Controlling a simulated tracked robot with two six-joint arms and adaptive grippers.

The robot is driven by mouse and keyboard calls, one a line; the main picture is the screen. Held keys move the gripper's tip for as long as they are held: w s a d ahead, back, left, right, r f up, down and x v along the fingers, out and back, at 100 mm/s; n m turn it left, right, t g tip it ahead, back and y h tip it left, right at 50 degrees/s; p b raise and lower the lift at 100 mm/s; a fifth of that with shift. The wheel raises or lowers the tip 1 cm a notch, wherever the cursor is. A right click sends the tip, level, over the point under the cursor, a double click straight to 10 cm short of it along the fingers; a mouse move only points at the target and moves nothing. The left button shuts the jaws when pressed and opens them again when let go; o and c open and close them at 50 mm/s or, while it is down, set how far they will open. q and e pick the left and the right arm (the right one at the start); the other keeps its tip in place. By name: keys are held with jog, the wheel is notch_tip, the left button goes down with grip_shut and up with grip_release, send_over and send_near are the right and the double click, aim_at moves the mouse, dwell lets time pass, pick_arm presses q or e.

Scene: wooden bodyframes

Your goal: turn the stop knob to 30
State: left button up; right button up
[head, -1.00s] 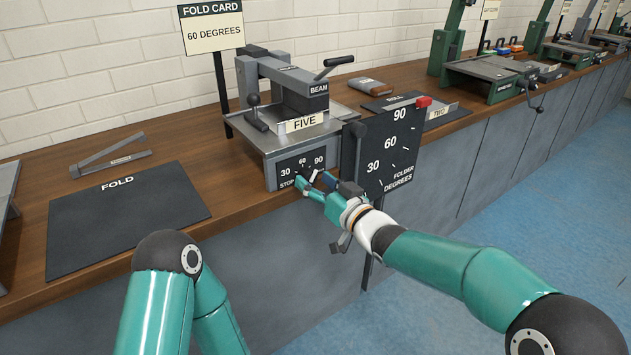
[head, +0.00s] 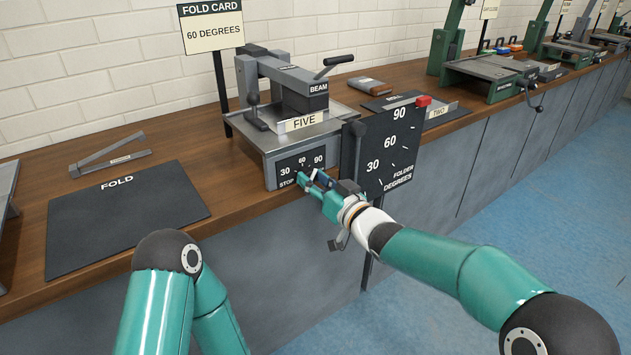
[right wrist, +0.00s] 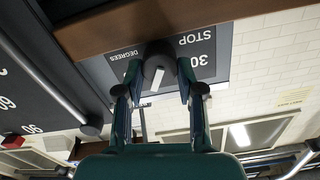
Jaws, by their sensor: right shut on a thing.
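The stop panel (head: 289,166) is dark with white 30, 60 and 90 marks, on the front of the grey folder labelled FIVE. My right gripper (head: 304,178) is at its lower edge and hides the knob in the head view. In the right wrist view the dark round stop knob (right wrist: 158,62) sits between the two fingertips of my right gripper (right wrist: 160,82), which are shut on it. Its white line points down and slightly left there, away from the upside-down 30 at right. My left gripper is out of view.
A fold card (head: 212,27) reads 60 degrees. A black fold mat (head: 125,215) lies on the wooden bench (head: 225,195) at left.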

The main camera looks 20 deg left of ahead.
jog(key=shift+s+a+f+n+b, duration=0.1)
jog(key=shift+f+n+b, duration=0.1)
jog(key=shift+n+b, duration=2.25)
jog(key=shift+s+a+f+n+b, duration=0.15)
jog(key=shift+n+b, duration=1.05)
jog(key=shift+n, duration=2.4)
jog(key=shift+s+f+n+b, duration=0.1)
jog(key=shift+f+n+b, duration=0.1)
jog(key=shift+n+b, duration=2.25)
jog(key=shift+n+p, duration=0.55)
jog(key=shift+n, duration=0.15)
jog(key=o, duration=1.1)
jog(key=shift+r, duration=0.1)
jog(key=shift+o, duration=0.2)
jog(key=shift+r, duration=0.1)
jog(key=shift+d, duration=0.1)
